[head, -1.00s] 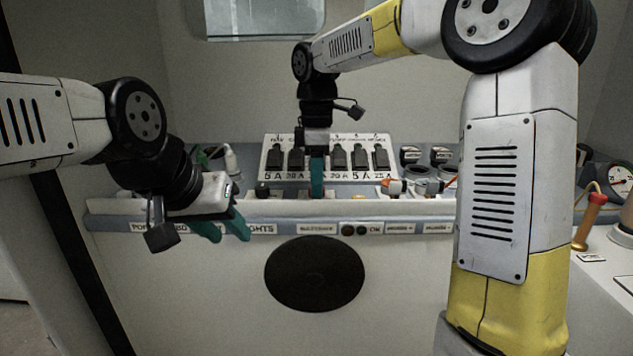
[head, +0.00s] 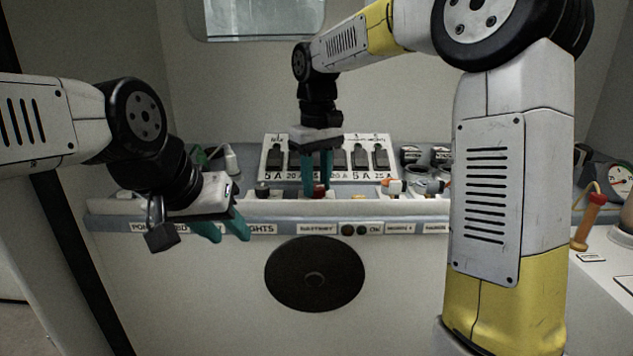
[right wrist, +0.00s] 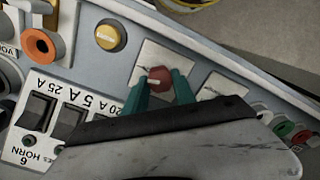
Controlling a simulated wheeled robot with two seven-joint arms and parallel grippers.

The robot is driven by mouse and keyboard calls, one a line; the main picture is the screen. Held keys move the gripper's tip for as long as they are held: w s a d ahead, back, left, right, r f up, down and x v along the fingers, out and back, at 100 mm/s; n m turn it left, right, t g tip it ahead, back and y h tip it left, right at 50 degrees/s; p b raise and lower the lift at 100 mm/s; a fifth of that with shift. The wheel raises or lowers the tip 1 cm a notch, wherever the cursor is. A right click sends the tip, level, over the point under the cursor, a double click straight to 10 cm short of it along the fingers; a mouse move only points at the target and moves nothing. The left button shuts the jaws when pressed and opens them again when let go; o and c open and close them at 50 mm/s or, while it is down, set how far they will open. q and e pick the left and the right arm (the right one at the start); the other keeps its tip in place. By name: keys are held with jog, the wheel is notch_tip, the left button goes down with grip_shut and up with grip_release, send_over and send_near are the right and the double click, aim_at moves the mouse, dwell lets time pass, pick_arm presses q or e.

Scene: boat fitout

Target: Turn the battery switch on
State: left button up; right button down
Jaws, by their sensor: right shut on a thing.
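The battery switch is a small red knob (head: 319,191) on the console ledge, above a label that seems to read battery. In the right wrist view the red knob (right wrist: 159,76) sits on a pale square plate, with a light mark on its top. My right gripper (head: 318,187) points down over it, one teal finger on each side. In the right wrist view the gripper (right wrist: 161,82) is shut on the knob. My left gripper (head: 222,230) hangs at the left in front of the console, its fingers apart and empty.
A breaker panel (head: 271,160) with several black rocker switches stands just behind the knob. A yellow button (right wrist: 110,37) and an orange-ringed socket (right wrist: 41,45) are near it. A gauge (head: 606,181) and an orange-handled lever (head: 589,220) are at the right.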

aim_at(317, 186)
jog(key=shift+r+m, duration=0.1)
jog(key=shift+m, duration=1.5)
jog(key=c, duration=1)
grip_release()
jog(key=shift+c, duration=0.2)
notch_tip(317, 186, up, 8)
jog(key=shift+f, duration=0.15)
